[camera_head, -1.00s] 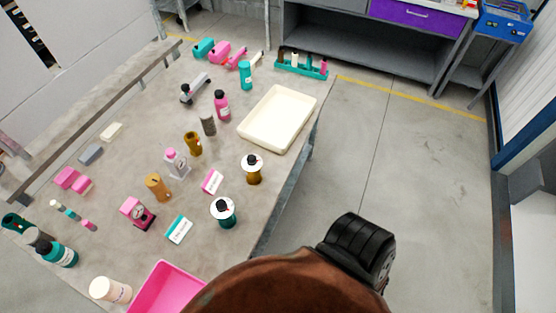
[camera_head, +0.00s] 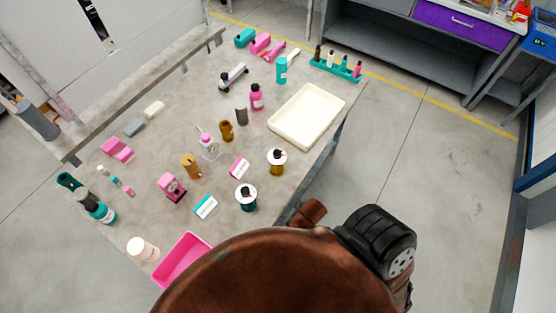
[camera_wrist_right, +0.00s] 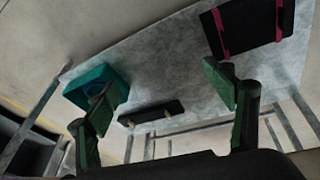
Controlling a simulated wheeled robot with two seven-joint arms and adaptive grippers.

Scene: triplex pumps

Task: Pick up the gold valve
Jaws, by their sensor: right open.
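Several gold-brown items stand on the grey table (camera_head: 330,150) in the head view, and I cannot tell for certain which one is the valve. A gold cylinder (camera_head: 191,166) stands left of centre. A darker gold piece (camera_head: 227,131) stands farther back. A gold bottle (camera_head: 277,163) with a white disc and a black top stands near the right edge. My right gripper (camera_wrist_right: 160,82) shows only in its wrist view, with its two green fingers wide apart and nothing between them. My left gripper is not in view.
A cream tray (camera_head: 306,116) lies at the table's right edge, and a pink bin (camera_head: 181,262) at its near end. Pink and teal bottles and small boxes stand around the gold items. The wrist view shows a teal box (camera_wrist_right: 92,80) and a dark pink-edged panel (camera_wrist_right: 250,25).

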